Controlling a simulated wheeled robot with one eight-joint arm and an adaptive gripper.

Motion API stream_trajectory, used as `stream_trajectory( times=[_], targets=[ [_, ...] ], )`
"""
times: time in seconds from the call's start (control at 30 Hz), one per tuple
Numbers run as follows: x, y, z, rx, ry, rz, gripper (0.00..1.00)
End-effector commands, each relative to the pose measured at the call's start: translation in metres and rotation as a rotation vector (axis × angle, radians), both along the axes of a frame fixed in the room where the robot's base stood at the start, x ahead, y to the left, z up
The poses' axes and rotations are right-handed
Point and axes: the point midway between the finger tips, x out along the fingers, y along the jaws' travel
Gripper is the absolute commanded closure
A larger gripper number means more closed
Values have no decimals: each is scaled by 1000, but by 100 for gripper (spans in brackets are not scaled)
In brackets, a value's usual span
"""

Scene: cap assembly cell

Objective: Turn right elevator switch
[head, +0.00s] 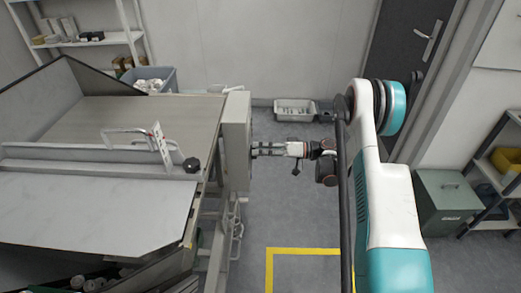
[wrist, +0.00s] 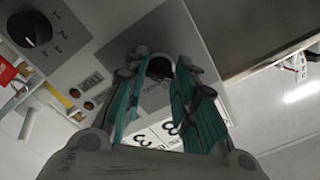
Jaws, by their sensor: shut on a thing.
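The grey control box (head: 236,140) stands at the right edge of the big machine in the head view. My gripper (head: 256,149) reaches it from the right, with its fingers at the box's face. In the wrist view my gripper (wrist: 163,63) is shut around a dark rotary switch (wrist: 157,92) on the right of the panel (wrist: 105,60). The fingers hide much of this switch, so its setting cannot be read. A second black rotary switch (wrist: 36,28) with numbers beside it is free at the upper left.
The machine's sloped metal top (head: 140,120) lies left of the box. A grey bin (head: 295,110) stands on the floor behind. A green box (head: 447,203) is at the right. Floor below my arm is clear.

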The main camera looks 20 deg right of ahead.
Motion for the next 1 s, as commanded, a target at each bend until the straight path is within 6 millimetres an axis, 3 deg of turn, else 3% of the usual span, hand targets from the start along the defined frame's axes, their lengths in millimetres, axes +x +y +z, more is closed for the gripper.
stream_trajectory(
  times=[0.37, 1.0],
  targets=[
    [0, 0, 0, 61, 191, -1, 98],
    [0, 0, 0, 247, 766, -1, 98]
  ],
)
